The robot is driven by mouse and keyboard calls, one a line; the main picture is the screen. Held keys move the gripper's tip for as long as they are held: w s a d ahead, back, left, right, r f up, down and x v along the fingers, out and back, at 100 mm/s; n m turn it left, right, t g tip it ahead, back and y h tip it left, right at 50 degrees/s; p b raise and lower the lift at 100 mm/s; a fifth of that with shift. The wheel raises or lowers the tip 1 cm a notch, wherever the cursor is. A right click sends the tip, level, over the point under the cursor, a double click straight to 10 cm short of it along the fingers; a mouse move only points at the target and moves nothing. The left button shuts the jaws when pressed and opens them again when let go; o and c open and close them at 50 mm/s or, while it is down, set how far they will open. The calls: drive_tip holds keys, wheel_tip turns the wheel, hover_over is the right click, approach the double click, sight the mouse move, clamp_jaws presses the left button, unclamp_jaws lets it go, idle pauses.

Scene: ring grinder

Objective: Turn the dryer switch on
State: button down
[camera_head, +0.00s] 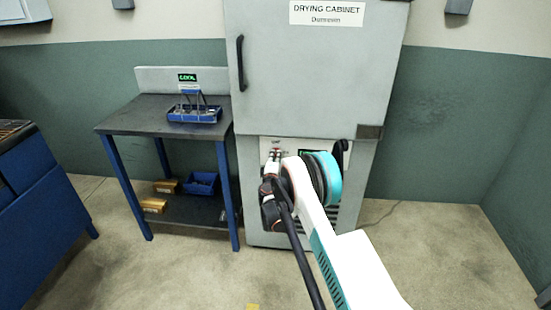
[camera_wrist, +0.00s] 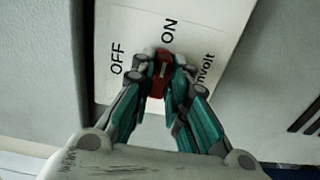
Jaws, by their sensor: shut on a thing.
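The dryer switch (camera_wrist: 160,66) is a small red knob on a white label plate (camera_wrist: 140,35) in the wrist view. The plate reads OFF on the left and ON above and right of the knob. A pale line shows on the knob; I cannot tell for sure which word it points to. My gripper (camera_wrist: 161,82) is shut on the knob, with a finger on each side hiding part of it. In the head view my gripper (camera_head: 274,163) is at the lower panel of the drying cabinet (camera_head: 315,75), and the knob is too small to make out clearly there.
The cabinet's upper door is closed, with a black handle (camera_head: 241,62). A blue-legged table (camera_head: 130,118) stands left of the cabinet, carrying a blue tray (camera_head: 194,116). A blue bench (camera_head: 35,205) is at far left. Floor is clear at the right.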

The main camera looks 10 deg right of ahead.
idle(0.4)
drive_tip(key=c, duration=1.6)
unclamp_jaws()
drive_tip(key=shift+o, duration=0.2)
drive_tip(key=shift+s, duration=0.1)
drive_tip(key=v, duration=1.2)
